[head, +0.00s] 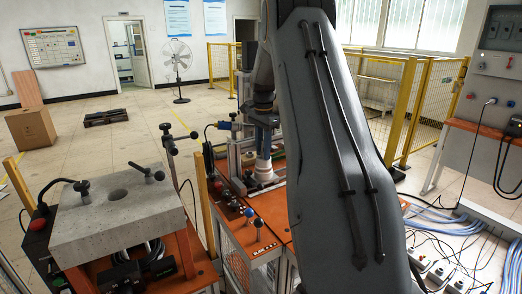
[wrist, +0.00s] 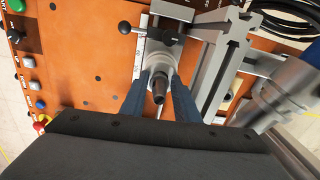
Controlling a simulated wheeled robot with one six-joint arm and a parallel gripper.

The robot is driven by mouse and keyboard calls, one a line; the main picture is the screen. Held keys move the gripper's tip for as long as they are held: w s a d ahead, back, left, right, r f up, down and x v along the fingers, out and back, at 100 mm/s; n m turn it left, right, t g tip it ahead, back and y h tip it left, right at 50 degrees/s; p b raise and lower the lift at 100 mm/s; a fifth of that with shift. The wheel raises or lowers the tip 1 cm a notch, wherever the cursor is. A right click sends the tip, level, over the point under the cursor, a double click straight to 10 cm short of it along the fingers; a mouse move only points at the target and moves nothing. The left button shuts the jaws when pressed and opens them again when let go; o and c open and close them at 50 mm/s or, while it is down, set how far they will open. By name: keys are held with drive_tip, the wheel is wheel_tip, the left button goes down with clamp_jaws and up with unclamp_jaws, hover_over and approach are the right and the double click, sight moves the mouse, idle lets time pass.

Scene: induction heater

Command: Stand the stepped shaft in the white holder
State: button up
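The white holder (head: 263,175) stands on the orange bench top in the head view, a stepped round base. My gripper (head: 263,142) points down right above it, its blue fingers close to the holder's top. In the wrist view the grey stepped shaft (wrist: 159,88) stands between the two blue fingers of my gripper (wrist: 161,80), its dark narrow end towards the camera. The pale holder (wrist: 160,60) shows around and behind it. The fingertips are beside the shaft, but whether they touch it is unclear. The shaft's lower end is hidden, so its seating cannot be seen.
A metal frame (wrist: 222,65) stands close to the right of the holder in the wrist view. A black-handled clamp (wrist: 137,28) is just beyond it. Buttons (wrist: 35,86) line the bench's left edge. A stone block (head: 118,212) on another stand is at left in the head view.

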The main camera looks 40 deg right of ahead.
drive_tip(key=o, duration=0.3)
drive_tip(key=shift+r+b, duration=1.25)
drive_tip(key=shift+r, duration=2.7)
